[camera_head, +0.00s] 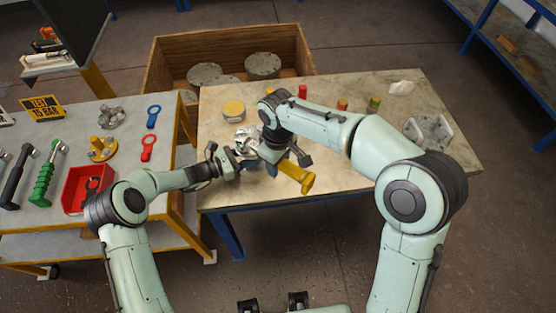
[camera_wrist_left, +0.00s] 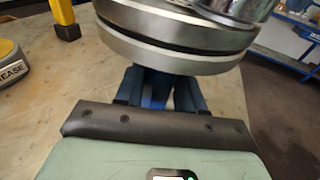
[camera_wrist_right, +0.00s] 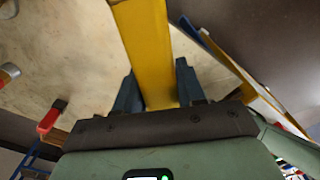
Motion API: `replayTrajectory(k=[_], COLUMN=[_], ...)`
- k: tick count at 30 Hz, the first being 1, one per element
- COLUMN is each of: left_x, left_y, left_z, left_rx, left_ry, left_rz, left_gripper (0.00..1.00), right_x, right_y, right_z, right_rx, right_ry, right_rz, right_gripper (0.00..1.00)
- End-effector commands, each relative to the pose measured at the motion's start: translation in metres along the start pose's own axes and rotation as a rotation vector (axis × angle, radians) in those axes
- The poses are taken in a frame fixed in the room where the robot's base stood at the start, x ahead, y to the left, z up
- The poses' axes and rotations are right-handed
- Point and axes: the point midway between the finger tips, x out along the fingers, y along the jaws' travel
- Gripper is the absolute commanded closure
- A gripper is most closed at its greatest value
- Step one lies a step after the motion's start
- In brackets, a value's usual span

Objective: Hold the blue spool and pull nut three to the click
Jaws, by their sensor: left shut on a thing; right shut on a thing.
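The blue spool has a bright metal flange (camera_head: 246,139) on top in the head view. In the left wrist view its stacked flange discs (camera_wrist_left: 175,45) fill the top, with a blue body (camera_wrist_left: 156,92) below them. My left gripper (camera_wrist_left: 158,88) is shut on that blue body, under the flange. My right gripper (camera_wrist_right: 157,92) is shut on a yellow bar-like tool (camera_wrist_right: 146,45), whose yellow end (camera_head: 307,183) sticks out towards the table's front edge in the head view. The tool's far end and the nuts are hidden by my right arm, so I cannot tell whether it sits on nut three.
A yellow-topped grease tin (camera_head: 233,110) stands behind the spool. A wooden crate (camera_head: 160,72) stands behind.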

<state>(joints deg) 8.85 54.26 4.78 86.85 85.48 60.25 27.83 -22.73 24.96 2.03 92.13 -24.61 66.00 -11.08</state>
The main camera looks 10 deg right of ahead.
Motion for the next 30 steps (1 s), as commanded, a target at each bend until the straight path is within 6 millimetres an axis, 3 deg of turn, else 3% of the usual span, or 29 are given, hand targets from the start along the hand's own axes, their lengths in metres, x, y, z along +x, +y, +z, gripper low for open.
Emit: replayTrajectory(k=[17, 30], left_x=[-0.001, -0.001], left_y=[0.001, 0.001], left_z=[0.000, 0.000], left_rx=[0.000, 0.000], left_ry=[0.000, 0.000], left_rz=[0.002, 0.002], left_gripper=[0.86, 0.86], right_x=[-0.004, -0.048], right_y=[-0.014, -0.014], right_z=[-0.002, -0.002], right_rx=[0.119, 0.118], right_ry=[0.004, 0.005], right_rz=[0.001, 0.001], right_gripper=[0.98, 0.98])
